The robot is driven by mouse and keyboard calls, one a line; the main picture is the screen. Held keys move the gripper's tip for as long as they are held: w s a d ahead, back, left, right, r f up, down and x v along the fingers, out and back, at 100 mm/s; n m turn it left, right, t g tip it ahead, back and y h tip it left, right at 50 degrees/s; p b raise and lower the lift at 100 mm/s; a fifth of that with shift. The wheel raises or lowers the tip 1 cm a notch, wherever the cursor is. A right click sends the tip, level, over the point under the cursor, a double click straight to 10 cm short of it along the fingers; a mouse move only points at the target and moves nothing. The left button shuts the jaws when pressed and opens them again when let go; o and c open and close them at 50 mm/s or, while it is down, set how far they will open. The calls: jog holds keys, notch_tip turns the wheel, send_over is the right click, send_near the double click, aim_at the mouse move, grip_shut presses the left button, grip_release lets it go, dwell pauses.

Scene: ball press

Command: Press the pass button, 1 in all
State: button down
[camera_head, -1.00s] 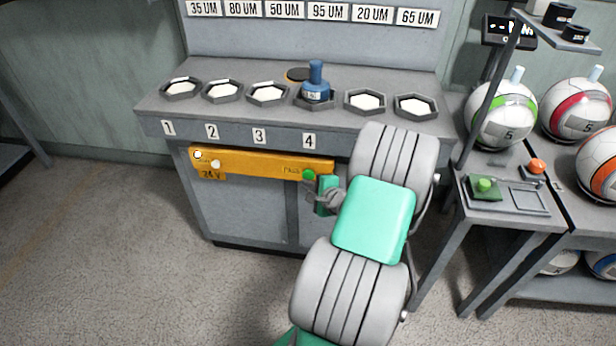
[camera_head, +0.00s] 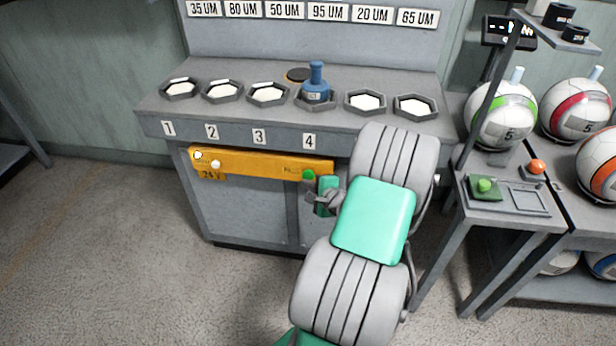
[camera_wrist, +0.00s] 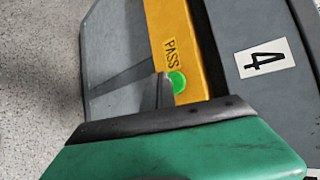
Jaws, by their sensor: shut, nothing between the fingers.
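The pass button is a green button (camera_head: 309,175) at the right end of a yellow panel (camera_head: 255,164) on the front of the bench. In the wrist view the green button (camera_wrist: 177,82) sits beside the word PASS, and my gripper (camera_wrist: 164,80) partly overlaps it at its left. My gripper (camera_head: 308,188) is shut and empty, with its tips right by the button in the head view. I cannot tell whether the tips touch it. A white button (camera_head: 215,164) is at the panel's left end, above a 24 V label.
The bench top (camera_head: 240,110) has several hexagonal trays and a blue bottle-like object (camera_head: 316,85) above label 4. To the right, a side table (camera_head: 510,215) carries a green button and an orange button. Several balls are farther right. The floor left is clear.

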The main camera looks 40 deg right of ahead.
dwell(0.8)
jog(key=shift+w+d, duration=0.25)
jog(key=shift+d, duration=0.1)
jog(key=shift+w+d, duration=0.3)
jog(key=shift+d, duration=0.05)
dwell(0.7)
jog(key=shift+s+a, duration=0.6)
jog(key=shift+a, duration=0.1)
jog(key=shift+s+a+p, duration=0.4)
jog(key=shift+s+a, duration=0.35)
jog(key=shift+a, duration=0.25)
jog(key=shift+s+a+p, duration=0.35)
jog(key=shift+s+a, duration=0.4)
jog(key=shift+a, duration=0.25)
